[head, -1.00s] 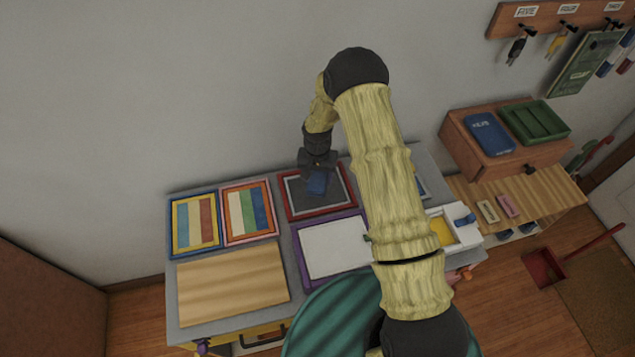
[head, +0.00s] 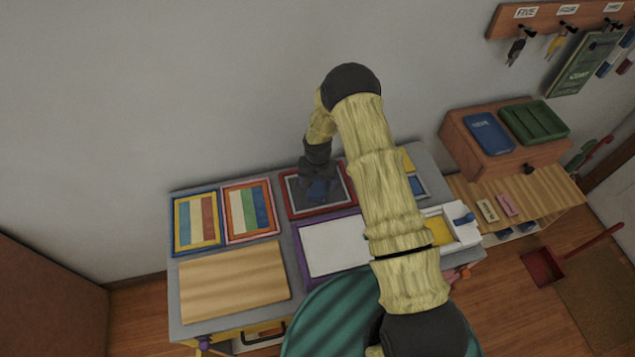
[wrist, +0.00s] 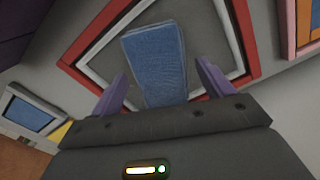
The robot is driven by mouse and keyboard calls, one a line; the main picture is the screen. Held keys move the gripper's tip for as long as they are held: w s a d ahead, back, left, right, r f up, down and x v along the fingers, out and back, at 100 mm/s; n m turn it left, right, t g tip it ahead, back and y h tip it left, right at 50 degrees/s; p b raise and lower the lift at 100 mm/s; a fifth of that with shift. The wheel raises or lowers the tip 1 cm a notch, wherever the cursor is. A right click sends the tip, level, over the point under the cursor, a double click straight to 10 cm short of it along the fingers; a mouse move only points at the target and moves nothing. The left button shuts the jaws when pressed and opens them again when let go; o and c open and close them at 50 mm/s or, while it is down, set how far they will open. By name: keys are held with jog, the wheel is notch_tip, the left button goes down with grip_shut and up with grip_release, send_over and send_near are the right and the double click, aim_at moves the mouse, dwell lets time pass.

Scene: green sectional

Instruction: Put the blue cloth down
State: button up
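The blue cloth (head: 319,189) is at the dark grey panel of the red-framed board (head: 291,199) at the back of the table. In the wrist view the cloth (wrist: 155,55) is a flat blue rectangle over the grey panel, inside the red frame (wrist: 240,35). It appears to lie on the panel. My gripper (wrist: 163,80) is just above it, with its purple fingers spread on either side and a gap showing beside each. In the head view my gripper (head: 316,182) partly covers the cloth, and its fingers are hard to make out.
Two striped framed pictures (head: 222,214) lie left of the red frame. A purple-framed white board (head: 330,248) and a wooden panel (head: 233,283) lie in front. A white box (head: 462,232) stands right. My arm hides part of the table.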

aim_at(318, 184)
jog(key=shift+r, duration=0.1)
notch_tip(318, 184, up, 12)
jog(key=b, duration=0.3)
dwell(0.5)
dwell(0.3)
jog(key=s+d+r+n+t, duration=0.1)
jog(key=s+d+r, duration=0.4)
jog(key=s+r, duration=0.3)
jog(key=s+d+r+n+t, duration=0.1)
jog(key=s+d+r, duration=0.5)
jog(key=s, duration=0.8)
notch_tip(318, 184, up, 3)
jog(key=shift+d+f+t, duration=0.1)
jog(key=shift+d+t, duration=0.2)
